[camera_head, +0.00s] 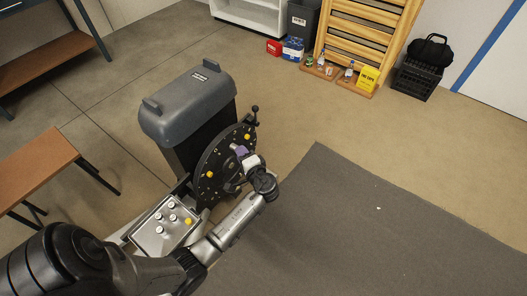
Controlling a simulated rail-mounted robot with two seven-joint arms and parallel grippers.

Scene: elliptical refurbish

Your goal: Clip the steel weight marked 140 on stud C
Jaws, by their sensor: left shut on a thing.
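A dark upright disc (212,183) with yellow round pieces near its rim stands on the front of a grey-hooded machine (188,103). My left gripper (238,154) is at the disc's right face, in its upper half. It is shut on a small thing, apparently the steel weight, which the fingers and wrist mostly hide. I cannot read its mark, the stud letters, or whether it touches a stud. A metal tray (150,240) beside the disc's foot carries several small round silver pieces and a yellow one. My right gripper is not in view.
A brown bench (35,168) stands at the left. Wooden wall bars (365,35), small boxes, bottles and a black crate (415,80) stand far back.

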